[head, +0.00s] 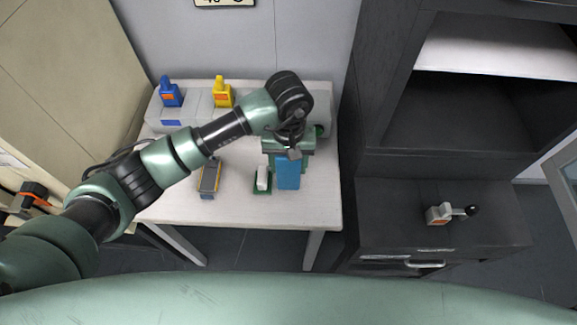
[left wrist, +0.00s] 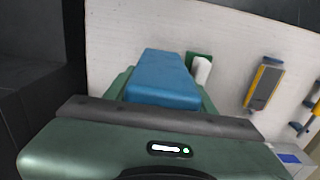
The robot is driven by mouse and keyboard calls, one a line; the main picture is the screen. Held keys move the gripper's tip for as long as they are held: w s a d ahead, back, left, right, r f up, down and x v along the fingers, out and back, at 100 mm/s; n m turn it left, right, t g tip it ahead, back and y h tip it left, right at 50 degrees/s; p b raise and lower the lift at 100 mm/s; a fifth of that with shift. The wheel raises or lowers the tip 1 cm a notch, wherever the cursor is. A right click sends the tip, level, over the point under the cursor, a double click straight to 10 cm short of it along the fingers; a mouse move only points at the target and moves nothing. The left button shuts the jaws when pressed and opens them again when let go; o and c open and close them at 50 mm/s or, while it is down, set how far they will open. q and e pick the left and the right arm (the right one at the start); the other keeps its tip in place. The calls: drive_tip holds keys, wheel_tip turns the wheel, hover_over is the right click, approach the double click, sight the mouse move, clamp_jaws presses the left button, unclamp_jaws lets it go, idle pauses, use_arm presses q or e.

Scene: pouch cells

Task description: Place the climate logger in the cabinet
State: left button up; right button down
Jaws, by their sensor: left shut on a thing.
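My left gripper (head: 288,154) is over the right part of the white table (head: 235,215), shut on a blue block-shaped thing (head: 288,174). In the left wrist view the blue thing (left wrist: 162,78) sits between the green fingers (left wrist: 160,100), its far end pointing away from me. It carries no readable label, so I cannot tell for sure that it is the climate logger. The dark cabinet (head: 375,160) stands to the right of the table, with an open compartment (head: 470,115) below a pale shelf. My right gripper is not in view.
A white piece on a green base (head: 262,180) stands close left of the blue thing. A yellow-and-grey device (head: 209,178) lies farther left. A lever device (head: 448,213) sits on the cabinet's lower top.

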sight(288, 171)
use_arm(q)
drive_tip(key=shift+f, duration=1.35)
drive_tip(key=shift+f, duration=0.2)
drive_tip(key=o, duration=1.5)
drive_tip(key=shift+r, duration=0.1)
